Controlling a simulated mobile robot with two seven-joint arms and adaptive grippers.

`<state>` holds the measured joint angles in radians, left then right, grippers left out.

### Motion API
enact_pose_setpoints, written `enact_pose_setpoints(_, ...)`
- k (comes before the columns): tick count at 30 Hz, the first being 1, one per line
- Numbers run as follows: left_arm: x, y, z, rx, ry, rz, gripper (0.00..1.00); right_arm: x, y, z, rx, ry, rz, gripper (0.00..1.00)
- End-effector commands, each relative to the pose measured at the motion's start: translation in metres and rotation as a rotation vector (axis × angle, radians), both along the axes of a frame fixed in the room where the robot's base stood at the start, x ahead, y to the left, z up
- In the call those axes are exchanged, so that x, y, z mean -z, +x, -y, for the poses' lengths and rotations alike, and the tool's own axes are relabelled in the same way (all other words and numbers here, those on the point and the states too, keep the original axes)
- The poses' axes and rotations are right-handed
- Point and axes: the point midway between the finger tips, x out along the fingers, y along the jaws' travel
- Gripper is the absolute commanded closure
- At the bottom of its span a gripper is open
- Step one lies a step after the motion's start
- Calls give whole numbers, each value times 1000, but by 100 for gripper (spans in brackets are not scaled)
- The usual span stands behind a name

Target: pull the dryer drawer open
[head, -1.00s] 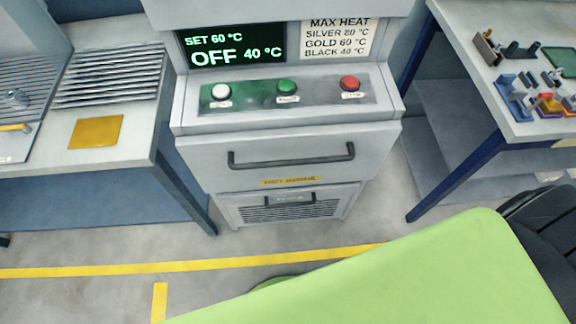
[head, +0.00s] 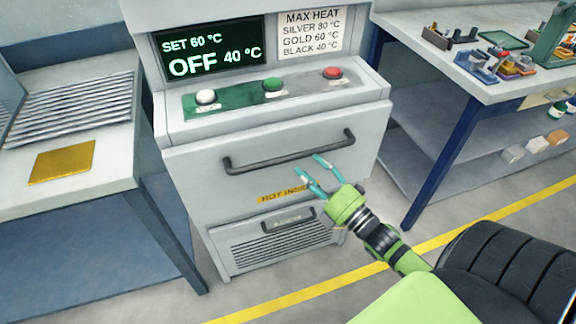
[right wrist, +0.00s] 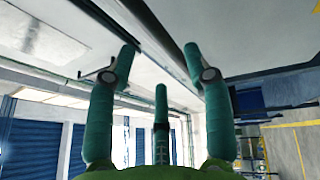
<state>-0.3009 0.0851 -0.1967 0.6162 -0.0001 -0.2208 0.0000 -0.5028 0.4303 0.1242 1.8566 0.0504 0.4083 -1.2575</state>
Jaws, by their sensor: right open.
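The dryer drawer (head: 200,180) is the pale grey front below the button panel and looks shut. Its dark bar handle (head: 270,162) runs across the upper part of the front. My right gripper (head: 306,164) is open and empty, its teal fingertips just below the right half of the handle in the head view. In the right wrist view the open fingers (right wrist: 160,52) point up at a pale surface, and a dark bar, apparently the handle, passes diagonally between the tips. I cannot tell whether they touch it. My left gripper is not in view.
The dryer display (head: 212,55) reads OFF, 40 °C. White, green and red buttons (head: 272,84) sit above the drawer. A left bench holds a gold plate (head: 62,161); a right table (head: 420,30) holds small parts. The floor before the dryer is clear.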

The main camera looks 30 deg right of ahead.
Motion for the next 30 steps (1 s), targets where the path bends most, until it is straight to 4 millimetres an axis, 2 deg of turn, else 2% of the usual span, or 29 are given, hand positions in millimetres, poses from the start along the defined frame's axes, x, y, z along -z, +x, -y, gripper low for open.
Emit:
enact_pose_setpoints(5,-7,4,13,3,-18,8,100,-8,28,-4,0,1,1,49)
enact_pose_setpoints(10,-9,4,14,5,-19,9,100,-10,50,-8,0,2,-2,49)
enact_pose_setpoints(15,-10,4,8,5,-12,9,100,-11,59,-10,0,4,-4,49)
enact_pose_setpoints(22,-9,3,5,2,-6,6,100,-10,59,-10,1,3,-6,49)
enact_pose_setpoints(23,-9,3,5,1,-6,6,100,-10,59,-10,1,3,-6,57)
enact_pose_setpoints(24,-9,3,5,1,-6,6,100,-10,59,-10,1,3,-6,73)
enact_pose_setpoints(26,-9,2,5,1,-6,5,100,-10,59,-10,1,3,-6,97)
enact_pose_setpoints(27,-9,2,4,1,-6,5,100,-10,59,-10,1,3,-6,100)
enact_pose_setpoints(30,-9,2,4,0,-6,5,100,-10,59,-10,1,2,-5,100)
